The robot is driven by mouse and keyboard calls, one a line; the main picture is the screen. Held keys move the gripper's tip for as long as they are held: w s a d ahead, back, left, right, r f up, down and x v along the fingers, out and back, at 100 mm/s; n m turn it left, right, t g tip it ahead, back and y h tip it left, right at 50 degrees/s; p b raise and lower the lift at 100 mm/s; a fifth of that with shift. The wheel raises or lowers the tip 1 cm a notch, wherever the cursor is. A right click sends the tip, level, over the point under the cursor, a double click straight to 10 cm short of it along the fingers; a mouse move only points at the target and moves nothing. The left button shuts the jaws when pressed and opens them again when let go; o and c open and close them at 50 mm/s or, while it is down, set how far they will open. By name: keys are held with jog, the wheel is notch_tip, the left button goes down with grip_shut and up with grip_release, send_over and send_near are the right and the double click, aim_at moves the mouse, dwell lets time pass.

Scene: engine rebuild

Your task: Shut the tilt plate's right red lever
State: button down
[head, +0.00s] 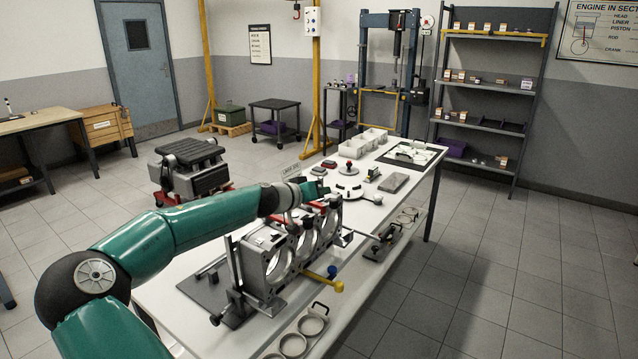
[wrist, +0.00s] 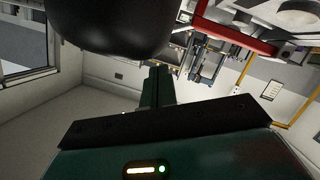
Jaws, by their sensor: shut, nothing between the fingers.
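The grey engine block (head: 276,262) with large round bores stands on the tilt plate fixture on the white bench. A red lever (head: 331,194) shows at the block's far right end, close to my gripper (head: 316,189). A second red part (head: 277,218) shows behind the block's top, partly hidden by my arm. In the wrist view a red lever (wrist: 236,36) crosses the upper right, apart from my gripper's fingers (wrist: 160,82). The fingers are shut and hold nothing. I cannot tell from the head view whether they touch the lever.
A yellow-ended bar (head: 328,283) sticks out from the fixture's front. Ring parts (head: 302,333) lie at the bench's near edge. Small parts, a grey block (head: 393,183) and white bins (head: 365,142) fill the bench's far part. An engine on a red stand (head: 190,170) is behind the bench.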

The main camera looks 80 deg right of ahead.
jog(key=f, duration=0.3)
jog(key=shift+s+a+m, duration=0.15)
jog(key=shift+s+m, duration=0.25)
jog(key=shift+s, duration=0.1)
jog(key=shift+r, duration=0.1)
send_near(332, 201)
jog(key=w+a+r, duration=0.3)
jog(key=r, duration=0.1)
jog(key=shift+w+a+r, duration=0.3)
jog(key=shift+a+r, duration=0.05)
dwell(0.4)
jog(key=shift+w, duration=0.1)
dwell(0.5)
